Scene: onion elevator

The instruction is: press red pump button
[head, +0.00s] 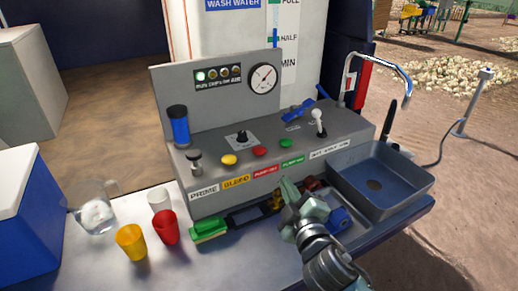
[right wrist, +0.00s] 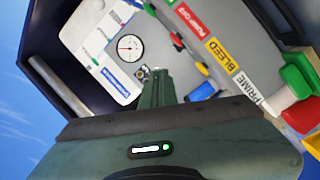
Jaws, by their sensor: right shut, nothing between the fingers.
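The red button (head: 259,152) sits on the sloped top of the grey control panel, above the red pump-off label (head: 265,170). A yellow button (head: 229,160) is to its left and a green button (head: 286,143) to its right. My right gripper (head: 288,186) is shut and empty, in front of the panel's lower face near the green label, apart from the red button. In the right wrist view its closed fingers (right wrist: 158,84) point toward the panel, with the red label (right wrist: 188,16) beyond them. My left gripper is not in view.
A sink (head: 390,197) with a tap is at right. Yellow (head: 131,243), red (head: 166,228) and white cups and a pitcher (head: 95,213) stand at left.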

